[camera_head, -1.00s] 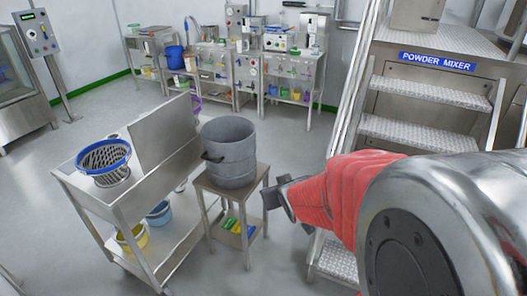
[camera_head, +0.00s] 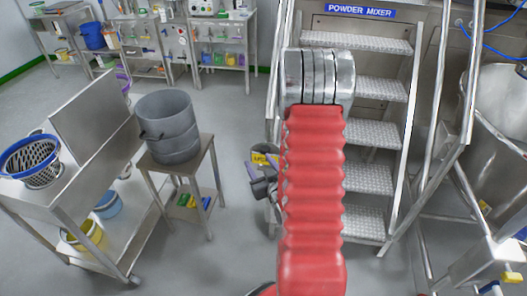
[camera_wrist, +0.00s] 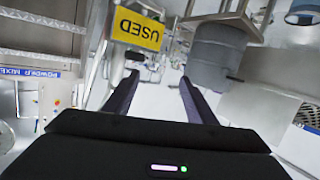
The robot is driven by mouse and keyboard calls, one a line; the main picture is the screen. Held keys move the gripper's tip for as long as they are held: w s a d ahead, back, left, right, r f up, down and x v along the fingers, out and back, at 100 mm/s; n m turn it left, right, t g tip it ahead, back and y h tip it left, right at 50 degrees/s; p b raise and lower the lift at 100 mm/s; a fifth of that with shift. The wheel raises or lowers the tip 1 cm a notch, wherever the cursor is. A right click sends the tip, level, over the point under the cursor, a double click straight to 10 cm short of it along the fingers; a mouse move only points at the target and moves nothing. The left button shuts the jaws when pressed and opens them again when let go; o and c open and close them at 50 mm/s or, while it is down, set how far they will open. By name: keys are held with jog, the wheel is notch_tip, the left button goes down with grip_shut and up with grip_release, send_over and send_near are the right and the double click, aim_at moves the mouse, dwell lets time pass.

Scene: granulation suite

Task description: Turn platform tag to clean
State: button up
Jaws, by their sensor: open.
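The yellow tag (camera_head: 262,158) hangs at the left side of the mixer steps, partly hidden behind my arm. In the wrist view the tag (camera_wrist: 137,29) appears upside down and reads "USED", just beyond and above my left finger. My gripper (camera_head: 262,189) is just below the tag in the head view, and its tips are partly hidden. In the wrist view my gripper (camera_wrist: 159,82) has its fingers apart with nothing between them. The tag is not between the fingers.
The steel steps (camera_head: 374,134) under the "POWDER MIXER" sign (camera_head: 360,10) stand behind my arm, with rails on both sides. A grey bucket (camera_head: 168,125) stands on a small table to the left. A trolley (camera_head: 75,195) stands farther left. Floor is clear in front.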

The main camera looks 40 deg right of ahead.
jog(key=m+t+h, duration=0.2)
send_near(265, 149)
jog(key=v, duration=0.3)
jog(key=shift+s+a+f, duration=0.2)
jog(key=shift+s+f, duration=0.05)
jog(key=shift+s, duration=0.05)
jog(key=x, duration=1.4)
jog(key=shift+s+d+f, duration=0.1)
jog(key=shift+d, duration=0.05)
jog(key=shift+c, duration=0.5)
